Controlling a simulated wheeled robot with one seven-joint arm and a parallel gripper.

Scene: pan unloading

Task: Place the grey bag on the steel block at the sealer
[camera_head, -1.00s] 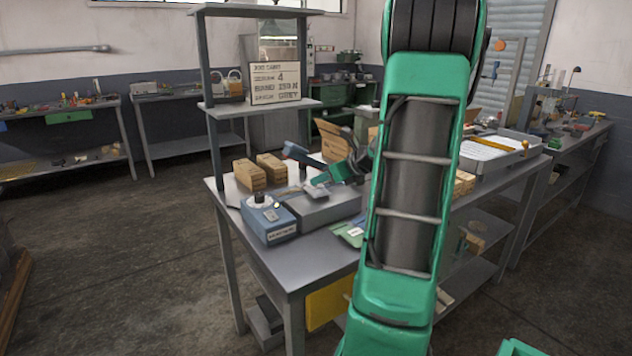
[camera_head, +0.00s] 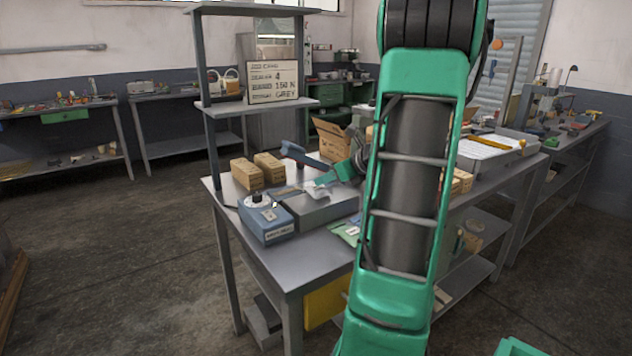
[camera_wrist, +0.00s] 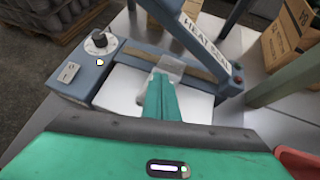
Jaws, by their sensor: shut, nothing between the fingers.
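The heat sealer (camera_head: 267,219) is a blue unit with a black knob on the bench. It also shows in the wrist view (camera_wrist: 82,72), its arm (camera_wrist: 205,45) marked HEAT SEAL raised. The grey steel block (camera_head: 335,209) stands beside it; its pale top shows in the wrist view (camera_wrist: 125,87). A pale, see-through grey piece sits at the fingertips. I cannot tell whether it is the grey bag lying there or the finger pads.
A flat green-and-white packet (camera_head: 347,232) lies at the block's front, partly behind my arm. An open cardboard box (camera_head: 333,138) is at the back. A job card (camera_head: 273,82) on the shelf names a grey bag.

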